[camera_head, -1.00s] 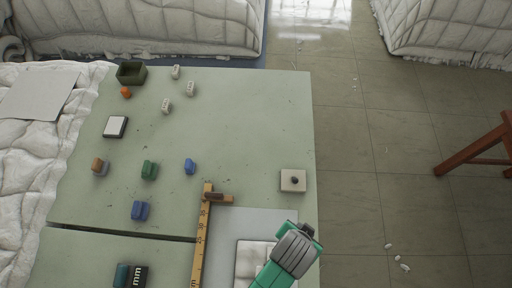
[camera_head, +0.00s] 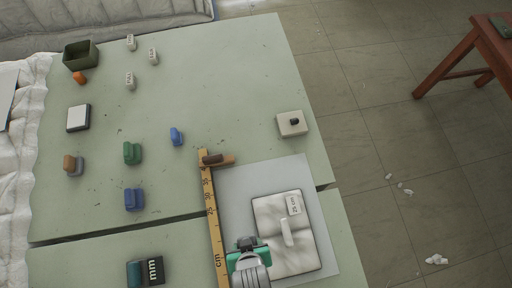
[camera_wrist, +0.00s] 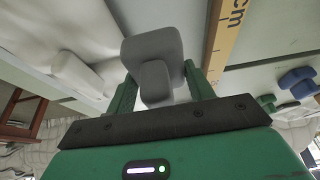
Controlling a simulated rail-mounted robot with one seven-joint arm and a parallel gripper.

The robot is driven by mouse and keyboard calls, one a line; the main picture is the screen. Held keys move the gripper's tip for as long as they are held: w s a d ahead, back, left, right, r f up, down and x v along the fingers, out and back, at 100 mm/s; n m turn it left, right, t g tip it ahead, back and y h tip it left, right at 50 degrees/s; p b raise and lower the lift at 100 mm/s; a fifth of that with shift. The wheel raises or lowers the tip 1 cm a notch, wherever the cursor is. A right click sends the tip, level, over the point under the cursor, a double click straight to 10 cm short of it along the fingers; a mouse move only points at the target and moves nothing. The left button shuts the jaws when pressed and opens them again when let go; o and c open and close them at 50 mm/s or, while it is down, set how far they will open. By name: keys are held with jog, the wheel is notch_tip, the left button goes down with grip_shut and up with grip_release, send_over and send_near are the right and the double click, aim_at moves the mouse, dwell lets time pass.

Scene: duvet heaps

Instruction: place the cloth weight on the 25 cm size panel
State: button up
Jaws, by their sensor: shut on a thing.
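The 25 cm size panel (camera_head: 268,218) is a white quilted square with a "25 cm" label and a white raised bar, lying on a grey sheet (camera_head: 318,183). My gripper (camera_head: 247,246) is at the panel's lower left, beside the ruler. In the wrist view, my gripper (camera_wrist: 160,88) is shut on a grey block with rounded edges, which I take as the cloth weight (camera_wrist: 152,48). In the head view the weight is mostly hidden by my gripper. The panel and its bar show at the left of the wrist view (camera_wrist: 75,72). I cannot tell whether the weight touches anything below.
A yellow ruler (camera_head: 212,215) with a brown stop (camera_head: 215,160) runs along the sheet's left side. A pale square block with a dark knob (camera_head: 292,124) stands behind. Blue (camera_head: 134,200) and green (camera_head: 132,153) pieces and a dark tray (camera_head: 80,55) lie left.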

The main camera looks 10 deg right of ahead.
jog(key=b, duration=0.1)
send_near(240, 194)
jog(key=shift+w+a+f, duration=0.1)
jog(key=shift+w+f, duration=0.7)
jog(key=shift+w, duration=0.05)
jog(key=shift+s+b+x, duration=0.15)
jog(key=shift+b+x, duration=0.2)
jog(key=shift+x, duration=0.55)
jog(key=shift+s+b+x, duration=0.15)
jog(key=shift+b+x, duration=0.15)
jog(key=shift+x, duration=0.6)
jog(key=shift+f, duration=0.2)
jog(key=shift+f, duration=0.1)
jog(key=o, duration=1.4)
jog(key=p+v, duration=0.2)
jog(key=v, duration=1)
jog(key=shift+p, duration=0.4)
jog(key=shift+w+r, duration=0.1)
jog(key=shift+r, duration=0.15)
